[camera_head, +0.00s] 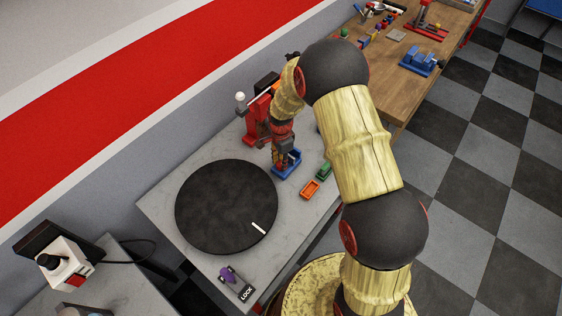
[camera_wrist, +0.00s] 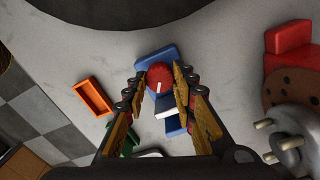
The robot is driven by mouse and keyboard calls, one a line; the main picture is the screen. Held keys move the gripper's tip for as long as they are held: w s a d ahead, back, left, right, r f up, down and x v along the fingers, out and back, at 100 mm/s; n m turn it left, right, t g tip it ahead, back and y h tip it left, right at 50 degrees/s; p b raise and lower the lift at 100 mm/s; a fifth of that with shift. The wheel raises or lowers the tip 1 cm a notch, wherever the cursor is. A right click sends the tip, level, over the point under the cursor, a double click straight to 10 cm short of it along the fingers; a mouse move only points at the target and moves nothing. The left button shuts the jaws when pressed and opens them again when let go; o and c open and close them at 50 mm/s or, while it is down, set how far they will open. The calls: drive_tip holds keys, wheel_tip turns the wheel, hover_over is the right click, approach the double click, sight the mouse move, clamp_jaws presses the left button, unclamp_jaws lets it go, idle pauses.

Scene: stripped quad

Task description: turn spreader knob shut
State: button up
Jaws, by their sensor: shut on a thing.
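The spreader is a small blue device (camera_head: 289,168) on the grey table, at the far right of the black disc. In the wrist view its blue body (camera_wrist: 152,61) carries a round red knob (camera_wrist: 159,74) with a white pointer line. My gripper (camera_head: 285,156) reaches down over it. In the wrist view the two fingers of my gripper (camera_wrist: 160,80) stand on either side of the red knob and are shut on it. The fingers and arm hide the knob in the head view. A white part and more blue show between the fingers.
An orange tray (camera_head: 310,188) and a green tray (camera_head: 323,171) lie close by. A red machine (camera_head: 257,118) stands behind my gripper. The black disc (camera_head: 226,206) fills much of the table. A purple lever (camera_head: 231,275) with a LOCK plate is at the front.

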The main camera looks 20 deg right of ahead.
drive_tip(key=c, duration=0.5)
drive_tip(key=shift+o, duration=0.2)
drive_tip(key=shift+n, duration=0.3)
drive_tip(key=n, duration=0.5)
drive_tip(key=shift+n, duration=0.4)
drive_tip(key=n, duration=0.5)
drive_tip(key=shift+b, duration=0.3)
drive_tip(key=n, duration=0.6)
drive_tip(key=shift+n, duration=0.3)
drive_tip(key=n, duration=0.6)
drive_tip(key=shift+n, duration=0.4)
drive_tip(key=o, duration=1.2)
drive_tip(key=shift+c, duration=0.2)
